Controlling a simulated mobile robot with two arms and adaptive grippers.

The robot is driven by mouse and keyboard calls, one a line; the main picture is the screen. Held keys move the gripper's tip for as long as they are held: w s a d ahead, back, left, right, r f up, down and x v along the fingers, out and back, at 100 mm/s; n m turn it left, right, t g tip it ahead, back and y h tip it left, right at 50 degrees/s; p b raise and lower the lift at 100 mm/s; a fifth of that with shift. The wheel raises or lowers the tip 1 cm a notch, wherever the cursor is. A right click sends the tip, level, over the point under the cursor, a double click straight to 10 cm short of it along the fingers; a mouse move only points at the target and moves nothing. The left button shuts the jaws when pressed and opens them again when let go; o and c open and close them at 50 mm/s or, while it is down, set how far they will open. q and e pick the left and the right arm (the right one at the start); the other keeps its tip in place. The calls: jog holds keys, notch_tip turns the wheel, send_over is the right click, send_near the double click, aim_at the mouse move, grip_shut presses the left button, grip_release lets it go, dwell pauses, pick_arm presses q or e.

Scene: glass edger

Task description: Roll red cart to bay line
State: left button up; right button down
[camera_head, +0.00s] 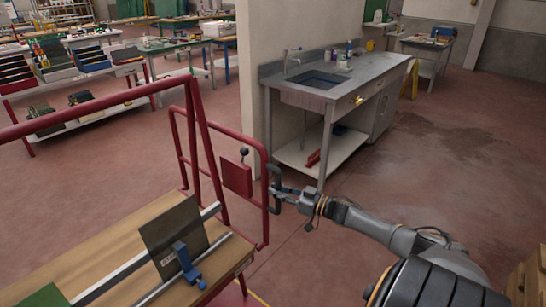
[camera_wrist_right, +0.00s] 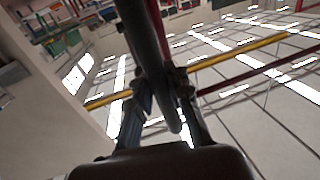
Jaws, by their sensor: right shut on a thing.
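The red cart has a red tube frame (camera_head: 264,205) and a wooden deck (camera_head: 125,243), at the lower left of the head view. A dark upright handle (camera_head: 274,190) sits on the frame's right side. My right gripper (camera_head: 280,192) is shut on this handle, its arm reaching in from the lower right. In the right wrist view the dark handle (camera_wrist_right: 150,50) runs between the fingers of my gripper (camera_wrist_right: 163,112). A short yellow line (camera_head: 258,298) shows on the floor beside the cart; whether it is the bay line I cannot tell. My left gripper is not in view.
A dark plate (camera_head: 172,232) and a blue clamp (camera_head: 187,262) are on the cart's rails. A metal sink bench (camera_head: 335,95) stands by a wall end (camera_head: 295,30) beyond the cart. Workbenches fill the back left. Red floor (camera_head: 440,170) is open at right.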

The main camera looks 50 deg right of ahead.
jog(key=shift+s+d+f, duration=0.1)
jog(key=shift+d+f, duration=0.1)
jog(key=shift+d, duration=0.15)
jog(key=c, duration=1.7)
grip_release()
jog(key=o, duration=0.4)
jog(key=shift+s, duration=0.1)
jog(key=shift+o, duration=0.2)
jog(key=shift+d+r, duration=0.1)
jog(key=v, duration=1.2)
